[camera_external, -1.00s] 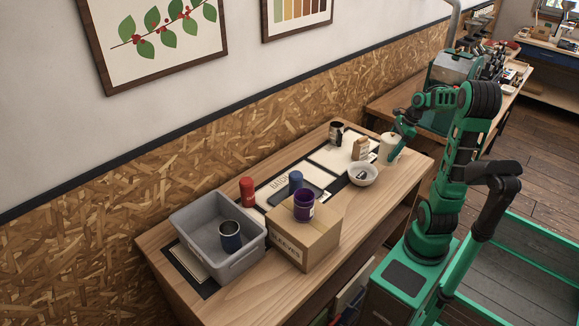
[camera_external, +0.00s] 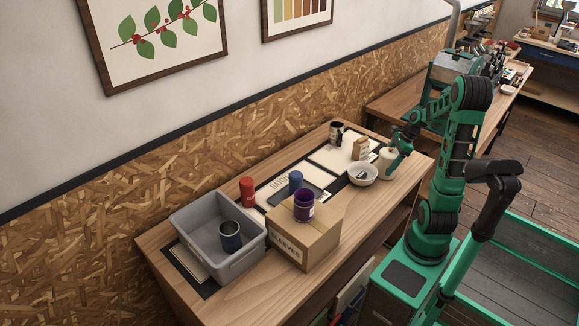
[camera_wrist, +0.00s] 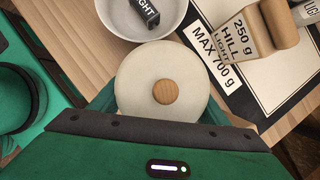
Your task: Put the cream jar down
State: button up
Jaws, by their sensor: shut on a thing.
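The cream jar (camera_external: 386,166) is a round, pale jar near the right end of the wooden table, beside the white bowl. In the wrist view the jar's cream lid (camera_wrist: 135,80) with a round wooden knob fills the middle, between my green fingers (camera_wrist: 163,108). The jar looks upright. Its base is low by the tabletop, but I cannot tell whether it touches.
The white bowl (camera_wrist: 112,14) with a small dark block in it is close to the jar. A kraft bag (camera_external: 361,146) and dark cup (camera_external: 336,132) stand behind it. The carton (camera_external: 290,250), purple cup (camera_external: 304,210) and grey bin (camera_external: 240,262) are farther left. Bare wood lies before the bowl.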

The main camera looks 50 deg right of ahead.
aim_at(396, 151)
jog(key=o, duration=2.1)
jog(key=shift+f, duration=0.1)
jog(key=v, duration=1.2)
